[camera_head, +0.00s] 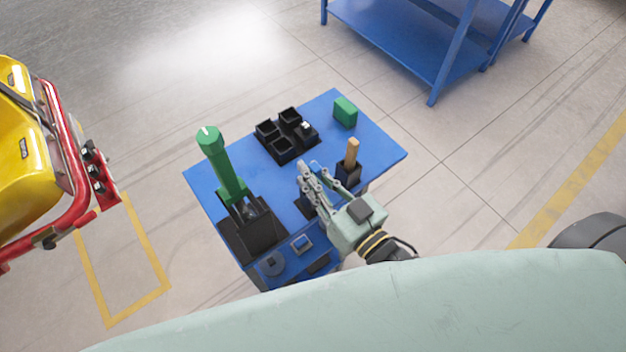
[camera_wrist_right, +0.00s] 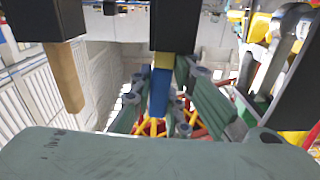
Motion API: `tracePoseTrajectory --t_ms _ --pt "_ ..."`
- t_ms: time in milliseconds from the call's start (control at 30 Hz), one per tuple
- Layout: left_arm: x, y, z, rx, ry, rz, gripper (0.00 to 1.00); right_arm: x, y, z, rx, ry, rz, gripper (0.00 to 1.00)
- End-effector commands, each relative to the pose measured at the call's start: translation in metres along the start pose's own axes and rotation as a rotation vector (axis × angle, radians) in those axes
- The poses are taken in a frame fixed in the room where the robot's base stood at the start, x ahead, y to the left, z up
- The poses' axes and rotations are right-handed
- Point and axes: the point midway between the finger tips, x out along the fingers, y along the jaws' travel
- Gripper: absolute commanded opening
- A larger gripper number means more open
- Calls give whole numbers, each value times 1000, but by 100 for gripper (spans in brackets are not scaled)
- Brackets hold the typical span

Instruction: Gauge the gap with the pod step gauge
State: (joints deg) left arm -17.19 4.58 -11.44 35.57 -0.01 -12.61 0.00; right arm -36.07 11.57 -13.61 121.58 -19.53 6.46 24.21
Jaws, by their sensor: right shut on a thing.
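My right gripper (camera_head: 312,180) is over the blue table, and its fingers also show in the wrist view (camera_wrist_right: 160,95). It is shut on a slim blue piece with a yellow band (camera_wrist_right: 160,88), which appears to be the handle of the pod step gauge. The yellow end meets a black block (camera_wrist_right: 175,25), which looks like its holder. In the head view the fingers hide the handle, and a dark holder (camera_head: 306,206) shows partly beside them. The yellow and red coaster car (camera_head: 22,140) stands at the left. I cannot make out the gap. My left gripper is not in view.
On the blue table (camera_head: 212,178) are a green-handled tool in a black stand (camera_head: 252,236), a black compartment tray (camera_head: 288,148), a green block (camera_head: 345,112) and a wooden handle (camera_head: 352,153) in a black holder close to my right gripper. A blue rack (camera_head: 410,45) stands behind.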

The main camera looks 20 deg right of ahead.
Motion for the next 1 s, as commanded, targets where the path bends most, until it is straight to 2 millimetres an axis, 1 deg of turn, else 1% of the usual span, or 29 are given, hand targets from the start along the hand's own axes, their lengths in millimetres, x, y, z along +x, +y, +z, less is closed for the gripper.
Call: tracePoseTrajectory --t_ms 33,100,433,567,667,900,1000 --pt "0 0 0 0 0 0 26 0 0 0 0 0 0 3" --pt "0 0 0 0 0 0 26 0 0 0 0 0 0 0" --pt "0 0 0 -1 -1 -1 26 0 0 -1 0 2 -1 0" --pt "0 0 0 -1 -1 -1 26 0 -1 -8 0 3 -1 0" --pt "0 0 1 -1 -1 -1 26 0 -2 -24 -1 5 -3 0" --pt "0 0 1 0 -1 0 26 0 -5 -73 -2 6 -2 0" --pt "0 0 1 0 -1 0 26 0 -6 -88 -1 4 -1 0"
